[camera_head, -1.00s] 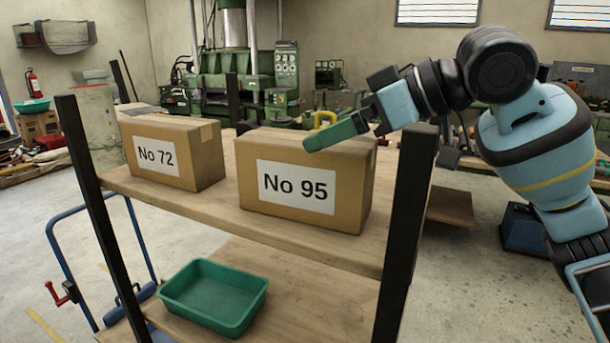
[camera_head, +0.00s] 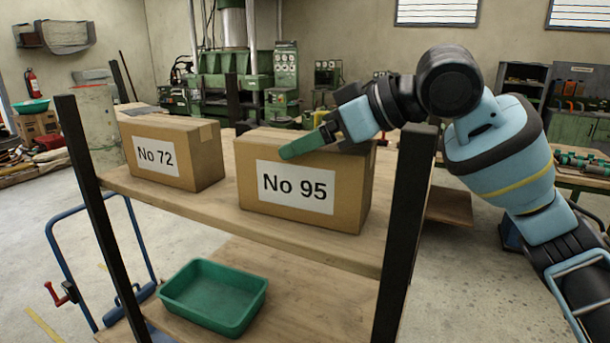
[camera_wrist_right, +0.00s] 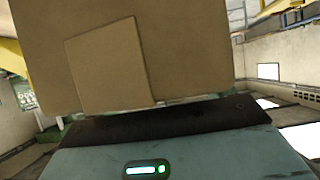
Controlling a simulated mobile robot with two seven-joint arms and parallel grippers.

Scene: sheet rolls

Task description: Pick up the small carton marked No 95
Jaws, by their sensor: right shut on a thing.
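The carton marked No 95 (camera_head: 345,190) is a brown box with a white label, upright on the shelf's upper board (camera_head: 300,237). My right gripper (camera_head: 300,146) comes in from the right and is shut on this carton at its upper part. One green finger lies across the top front edge, just above the label. The other finger is hidden. In the right wrist view the carton (camera_wrist_right: 190,55) fills the upper middle, close in front of my gripper's palm. The carton still appears to rest on the board. My left gripper is not in view.
A carton marked No 72 (camera_head: 200,155) stands to the left on the same board, with a gap between. Dark shelf posts (camera_head: 405,235) rise at the front corners. A green tray (camera_head: 213,297) sits on the lower board. A blue hand truck (camera_head: 62,262) stands at left.

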